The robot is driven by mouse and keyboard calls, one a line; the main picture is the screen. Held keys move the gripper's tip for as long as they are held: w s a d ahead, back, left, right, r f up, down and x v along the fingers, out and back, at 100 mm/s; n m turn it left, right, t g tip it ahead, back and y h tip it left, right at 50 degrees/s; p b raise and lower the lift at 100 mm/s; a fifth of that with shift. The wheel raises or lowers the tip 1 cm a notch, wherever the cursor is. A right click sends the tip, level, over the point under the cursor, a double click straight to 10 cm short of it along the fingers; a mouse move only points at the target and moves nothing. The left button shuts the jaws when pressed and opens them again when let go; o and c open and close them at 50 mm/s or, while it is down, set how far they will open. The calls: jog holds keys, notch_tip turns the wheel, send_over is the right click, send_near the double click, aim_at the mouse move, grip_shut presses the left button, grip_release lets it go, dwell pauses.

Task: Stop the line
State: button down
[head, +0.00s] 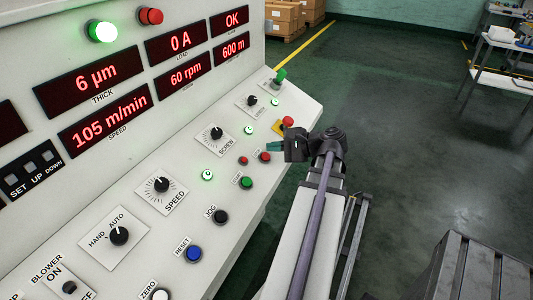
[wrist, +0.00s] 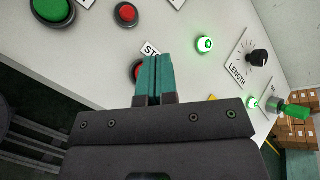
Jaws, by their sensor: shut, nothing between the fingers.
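My gripper (head: 272,147) is shut and empty, its teal fingertips close to the sloping control panel. In the wrist view the fingers (wrist: 156,60) are together and partly cover a red button (wrist: 136,70) beside a label starting "ST". That red button also shows in the head view (head: 265,157), just below the fingertips. I cannot tell whether the fingers touch it. A green button (head: 246,182) sits nearer the camera. The speed display (head: 110,121) reads 105 m/min and another display (head: 186,73) reads 60 rpm. A green lamp (head: 102,31) is lit beside a red lamp (head: 150,16).
A red mushroom button (head: 288,121) on a yellow plate stands just beyond my gripper. A smaller red round piece (head: 243,160) lies left of the red button. The speed knob (head: 162,185), black jog button (head: 220,216) and blue reset button (head: 193,253) are nearer.

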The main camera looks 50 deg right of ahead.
jog(key=r+p, duration=0.1)
jog(key=s+r+p, duration=0.1)
jog(key=r, duration=0.1)
jog(key=shift+s+d+r+p, duration=0.15)
jog(key=shift+s+r+p, duration=0.15)
jog(key=shift+s+p, duration=0.1)
jog(key=shift+w, duration=0.1)
dwell(0.4)
